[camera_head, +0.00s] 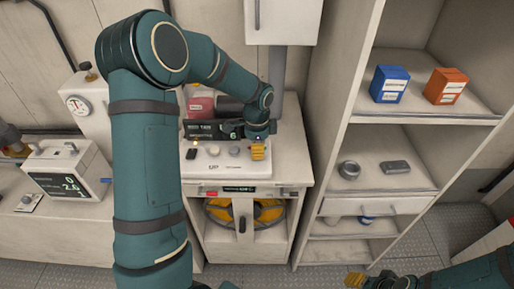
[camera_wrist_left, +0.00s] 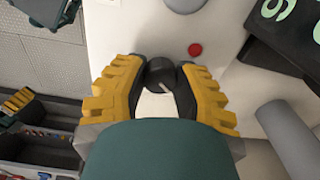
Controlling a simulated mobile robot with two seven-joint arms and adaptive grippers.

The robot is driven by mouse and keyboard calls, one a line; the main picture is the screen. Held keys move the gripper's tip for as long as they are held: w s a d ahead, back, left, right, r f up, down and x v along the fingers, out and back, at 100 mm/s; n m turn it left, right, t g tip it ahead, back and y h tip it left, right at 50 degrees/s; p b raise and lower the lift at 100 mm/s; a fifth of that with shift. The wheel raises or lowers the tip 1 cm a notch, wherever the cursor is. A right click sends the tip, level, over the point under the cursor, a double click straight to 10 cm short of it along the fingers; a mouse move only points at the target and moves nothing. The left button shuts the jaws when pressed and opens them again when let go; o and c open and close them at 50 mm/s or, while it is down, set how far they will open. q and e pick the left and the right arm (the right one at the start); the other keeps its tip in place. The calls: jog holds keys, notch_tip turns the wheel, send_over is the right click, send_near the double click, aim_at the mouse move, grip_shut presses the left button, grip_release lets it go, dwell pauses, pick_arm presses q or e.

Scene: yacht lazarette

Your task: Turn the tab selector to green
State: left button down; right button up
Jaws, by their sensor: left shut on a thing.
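The tab selector (camera_wrist_left: 159,73) looks like a small dark round knob with a pale line across its top, seen in the left wrist view. My left gripper (camera_wrist_left: 161,80) has its yellow fingers on either side of the knob and is shut on it. In the head view my left gripper (camera_head: 257,151) is at the right side of the white console top (camera_head: 225,172), and the knob is hidden there. A red dot (camera_wrist_left: 195,49) lies on the white panel beside the knob. I see no green mark near it. My right gripper (camera_head: 357,280) is low at the right, its opening unclear.
A dark display (camera_head: 203,130) stands behind the console top. A shelf unit at the right holds a blue box (camera_head: 389,84), an orange box (camera_head: 445,86) and a grey round item (camera_head: 349,170). A white scale-like device (camera_head: 67,169) stands at the left. Open floor lies at the lower right.

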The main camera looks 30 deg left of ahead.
pick_arm(q)
jog(key=c, duration=0.9)
grip_release()
jog(key=shift+r, duration=0.1)
notch_tip(320, 180, up, 12)
jog(key=shift+s+f, duration=0.1)
jog(key=shift+f, duration=0.1)
